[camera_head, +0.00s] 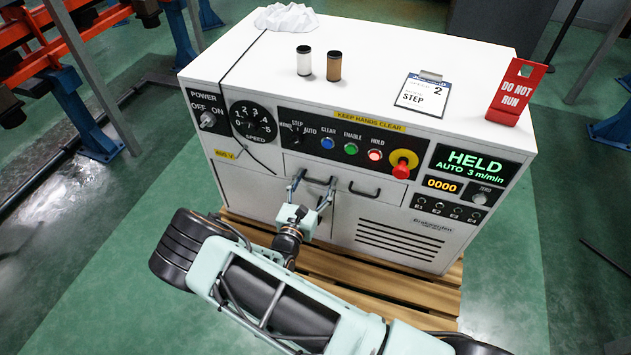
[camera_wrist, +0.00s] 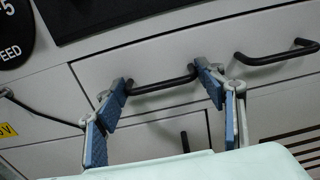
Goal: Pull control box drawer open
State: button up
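The white control box (camera_head: 262,75) stands on a wooden pallet, its front facing me. Its wide, shallow drawer (camera_head: 340,172) is below the button panel, with the front looking flush with the box. The drawer has two black bar handles; the right handle (camera_head: 364,190) is free, and it also shows in the wrist view (camera_wrist: 276,54). My gripper (camera_head: 312,186) is at the left handle. In the wrist view my gripper (camera_wrist: 166,88) is open, its blue-padded fingers at either end of the left handle (camera_wrist: 162,84). Whether they touch it I cannot tell.
Below the drawer are a door with a dark upright handle (camera_wrist: 185,142) and a vent grille (camera_head: 398,241). A red emergency knob (camera_head: 401,170) sits above right. A looped cable (camera_wrist: 38,112) hangs at left.

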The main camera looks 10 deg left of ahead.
jog(key=shift+d, duration=0.1)
jog(key=c, duration=0.5)
jog(key=s+a, duration=0.1)
jog(key=s, duration=0.7)
jog(key=s+a+p, duration=0.1)
jog(key=s, duration=0.7)
jog(key=s+a+p, duration=0.1)
jog(key=s, duration=0.8)
jog(key=shift+a, duration=0.1)
jog(key=shift+f, duration=0.1)
jog(key=o, duration=1.4)
jog(key=shift+w, duration=0.1)
jog(key=shift+c, duration=0.2)
jog(key=shift+a, duration=0.1)
jog(key=s+a, duration=0.1)
jog(key=s, duration=1.1)
jog(key=shift+a, duration=0.35)
jog(key=shift+w, duration=0.1)
